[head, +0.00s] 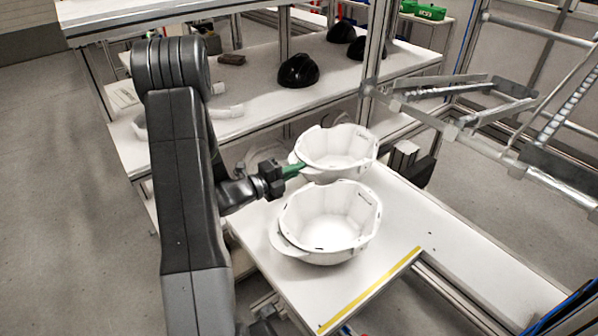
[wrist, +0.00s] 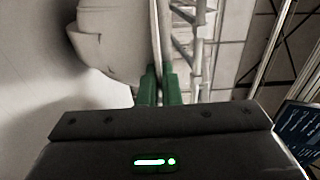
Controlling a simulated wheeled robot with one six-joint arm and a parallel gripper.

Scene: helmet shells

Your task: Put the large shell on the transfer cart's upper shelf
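Two white, open-topped helmet shells show in the head view. The far shell (head: 338,160) is beside my gripper (head: 301,167), and the near shell (head: 330,225) sits on a white surface (head: 400,225) with a yellow strip. The near shell looks bigger, but it is also closer to the camera. My green fingers are at the left rim of the far shell. In the wrist view my gripper (wrist: 159,88) has its fingers close together with a thin pale edge between them. I cannot tell whether the far shell's underside touches the surface.
A long white bench (head: 250,95) behind holds several black shells (head: 298,71) and small items. A metal frame with rails (head: 470,100) stands at the right, close to the far shell. Grey floor is open at the left. Which surface is the cart's upper shelf is unclear.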

